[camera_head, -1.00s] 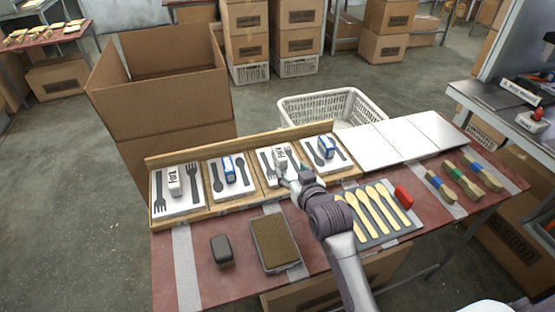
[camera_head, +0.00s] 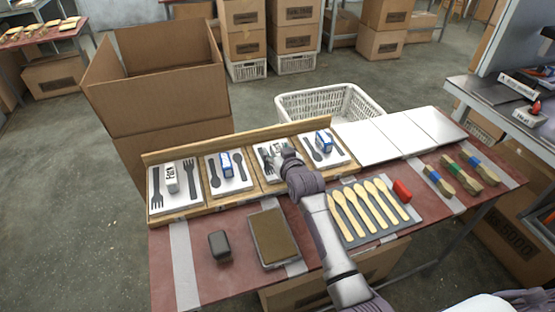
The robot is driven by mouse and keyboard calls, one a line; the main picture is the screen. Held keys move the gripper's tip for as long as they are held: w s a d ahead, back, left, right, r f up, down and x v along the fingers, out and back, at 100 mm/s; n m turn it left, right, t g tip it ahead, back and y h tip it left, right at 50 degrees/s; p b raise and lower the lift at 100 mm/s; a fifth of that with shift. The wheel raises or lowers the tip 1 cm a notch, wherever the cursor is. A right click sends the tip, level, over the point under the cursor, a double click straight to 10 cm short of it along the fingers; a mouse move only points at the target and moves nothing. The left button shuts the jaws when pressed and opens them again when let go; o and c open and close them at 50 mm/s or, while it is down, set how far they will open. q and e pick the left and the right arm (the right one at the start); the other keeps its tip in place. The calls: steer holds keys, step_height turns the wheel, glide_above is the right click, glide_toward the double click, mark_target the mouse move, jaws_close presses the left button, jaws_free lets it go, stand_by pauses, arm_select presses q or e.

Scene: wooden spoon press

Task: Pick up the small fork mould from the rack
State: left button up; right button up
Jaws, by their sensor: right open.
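The wooden rack (camera_head: 222,203) on the table holds several white mould plates with dark cutlery shapes. The third plate from the left (camera_head: 264,154) has a fork shape and a light block on top; it is partly hidden by my right gripper. The leftmost plate (camera_head: 182,201) also shows dark fork shapes and a light block with lettering. My right gripper (camera_head: 280,153) is open, at the third plate's block. Its fingertips and the block overlap in view, and I cannot tell whether they touch. My left gripper is not in view.
Two plates with blue-marked blocks (camera_head: 226,163) (camera_head: 324,141) flank the third one. White panels (camera_head: 398,135) lie at the right.

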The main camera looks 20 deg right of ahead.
jaws_close()
steer(key=shift+r, duration=0.2)
stand_by(0.3)
steer(key=shift+r, duration=0.1)
